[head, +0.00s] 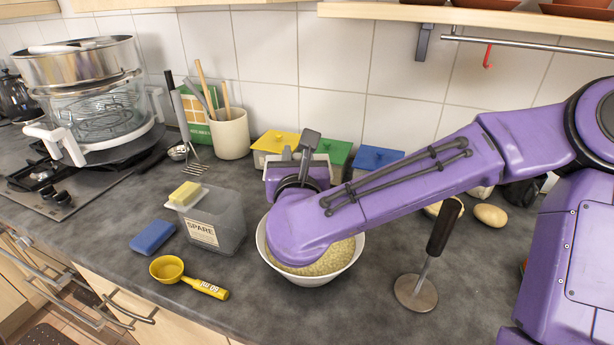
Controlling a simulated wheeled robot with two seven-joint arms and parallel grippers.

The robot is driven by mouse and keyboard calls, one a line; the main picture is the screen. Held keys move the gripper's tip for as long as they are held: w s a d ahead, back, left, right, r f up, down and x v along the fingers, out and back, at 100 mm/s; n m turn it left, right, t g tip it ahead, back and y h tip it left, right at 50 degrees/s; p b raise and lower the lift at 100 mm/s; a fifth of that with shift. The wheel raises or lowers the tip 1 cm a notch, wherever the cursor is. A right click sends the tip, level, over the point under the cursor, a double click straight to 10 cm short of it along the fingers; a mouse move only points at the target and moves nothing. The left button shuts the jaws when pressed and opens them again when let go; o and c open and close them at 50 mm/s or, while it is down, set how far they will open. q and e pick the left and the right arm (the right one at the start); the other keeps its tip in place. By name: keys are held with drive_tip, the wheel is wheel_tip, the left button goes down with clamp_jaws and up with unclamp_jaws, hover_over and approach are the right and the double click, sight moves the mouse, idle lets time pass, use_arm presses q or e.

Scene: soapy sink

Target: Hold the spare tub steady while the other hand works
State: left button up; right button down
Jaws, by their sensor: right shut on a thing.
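The spare tub (228,232) is a clear grey, box-shaped tub with a "SPARE" label, standing upright on the counter left of the bowl. A yellow block (185,193) rests on a pale piece at its top left corner. My right gripper (307,150) is beyond the bowl, well right of the tub and not touching it. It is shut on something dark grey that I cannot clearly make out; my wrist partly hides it. My left gripper is not in view.
A white bowl (316,281) of grainy food sits under my right forearm. A blue sponge (153,237), a yellow scoop (189,276) and a dark-handled masher (418,290) lie or stand around it.

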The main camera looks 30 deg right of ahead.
drive_tip(key=w+f, duration=0.1)
drive_tip(key=w+d+f, duration=0.1)
drive_tip(key=w+f, duration=0.1)
drive_tip(key=shift+d+f, duration=0.3)
drive_tip(key=shift+d, duration=0.1)
drive_tip(key=f, duration=0.2)
drive_tip(key=d+f, duration=0.1)
drive_tip(key=f, duration=0.2)
drive_tip(key=shift+s+d+f, duration=0.1)
drive_tip(key=shift+d+f, duration=0.05)
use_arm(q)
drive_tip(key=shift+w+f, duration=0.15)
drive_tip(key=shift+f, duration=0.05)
use_arm(e)
drive_tip(key=c, duration=0.9)
unclamp_jaws()
drive_tip(key=shift+s, duration=0.1)
drive_tip(key=shift+o, duration=0.2)
